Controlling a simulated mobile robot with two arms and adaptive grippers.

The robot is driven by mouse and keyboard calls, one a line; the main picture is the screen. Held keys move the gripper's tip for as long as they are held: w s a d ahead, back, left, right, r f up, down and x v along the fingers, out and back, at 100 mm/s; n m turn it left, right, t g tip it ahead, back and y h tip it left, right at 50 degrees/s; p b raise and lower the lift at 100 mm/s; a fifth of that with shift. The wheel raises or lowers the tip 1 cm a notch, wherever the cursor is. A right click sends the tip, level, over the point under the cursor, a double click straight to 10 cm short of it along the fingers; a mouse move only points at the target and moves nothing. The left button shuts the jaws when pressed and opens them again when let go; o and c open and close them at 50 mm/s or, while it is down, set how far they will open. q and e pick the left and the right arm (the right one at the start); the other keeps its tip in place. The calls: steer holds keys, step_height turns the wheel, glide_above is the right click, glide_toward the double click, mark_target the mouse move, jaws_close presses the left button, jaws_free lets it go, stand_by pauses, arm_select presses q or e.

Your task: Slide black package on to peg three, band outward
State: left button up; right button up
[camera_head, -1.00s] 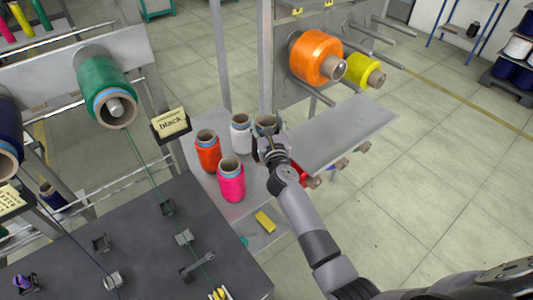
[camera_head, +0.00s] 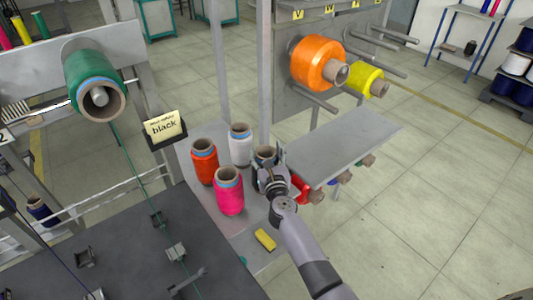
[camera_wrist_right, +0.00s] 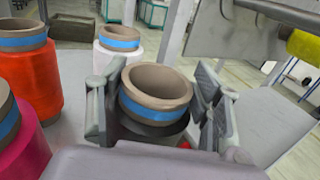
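The black package (camera_wrist_right: 152,128) stands upright between the fingers of my right gripper (camera_head: 268,177). Its brown tube (camera_wrist_right: 158,88) with a blue band is uppermost in the right wrist view. In the head view the package is beside the white package (camera_head: 240,146), mostly hidden by the gripper. A card reading "black" (camera_head: 165,128) is on the frame right of the green package (camera_head: 84,78). I cannot tell which peg is three. My left gripper is not in view.
Orange-red (camera_head: 204,163) and pink (camera_head: 228,195) packages stand close by on the grey shelf (camera_head: 215,220). A raised grey plate (camera_head: 345,140) is to the right. Large orange (camera_head: 314,65) and yellow (camera_head: 362,80) packages sit on pegs behind.

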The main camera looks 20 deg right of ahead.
steer(key=o, duration=0.4)
steer(key=shift+o, duration=0.2)
steer(key=shift+f, duration=0.1)
steer(key=s+a+b, duration=0.2)
steer(key=s, duration=1.5)
steer(key=shift+s+f, duration=0.15)
steer(key=shift+f, duration=0.25)
